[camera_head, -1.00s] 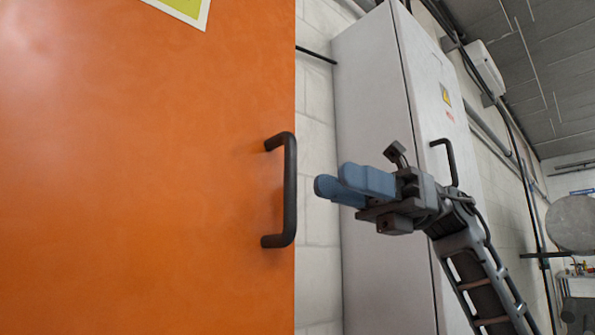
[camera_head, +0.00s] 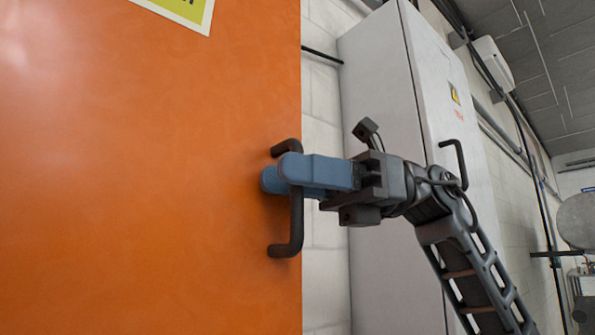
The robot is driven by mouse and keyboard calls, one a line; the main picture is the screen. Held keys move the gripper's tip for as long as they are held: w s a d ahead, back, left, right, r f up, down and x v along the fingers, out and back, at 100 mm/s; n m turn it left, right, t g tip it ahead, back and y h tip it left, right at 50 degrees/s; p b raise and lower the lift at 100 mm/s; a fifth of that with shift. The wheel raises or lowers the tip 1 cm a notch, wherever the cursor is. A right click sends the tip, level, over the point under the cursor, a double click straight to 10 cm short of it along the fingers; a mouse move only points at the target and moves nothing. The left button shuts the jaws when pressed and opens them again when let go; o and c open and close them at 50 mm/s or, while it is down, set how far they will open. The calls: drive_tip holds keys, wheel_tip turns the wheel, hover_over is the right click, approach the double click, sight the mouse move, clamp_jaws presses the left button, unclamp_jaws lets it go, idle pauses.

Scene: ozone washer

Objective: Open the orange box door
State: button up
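The orange box door (camera_head: 130,190) fills the left half of the view and appears shut. Its black handle (camera_head: 290,232) is an upright bar near the door's right edge. My gripper (camera_head: 277,174) reaches in from the right with its blue fingers at the handle's upper half. One finger passes in front of the bar and the other shows behind it, on the door side. The fingers look apart, with the bar between them; any contact is hard to see. They cover part of the bar.
A tall grey cabinet (camera_head: 385,110) with its own black handle (camera_head: 457,160) stands to the right, behind my arm. A pale block wall (camera_head: 320,130) shows between the door and the cabinet. A yellow-green label (camera_head: 180,10) is at the door's top.

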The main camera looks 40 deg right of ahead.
clamp_jaws()
idle(0.6)
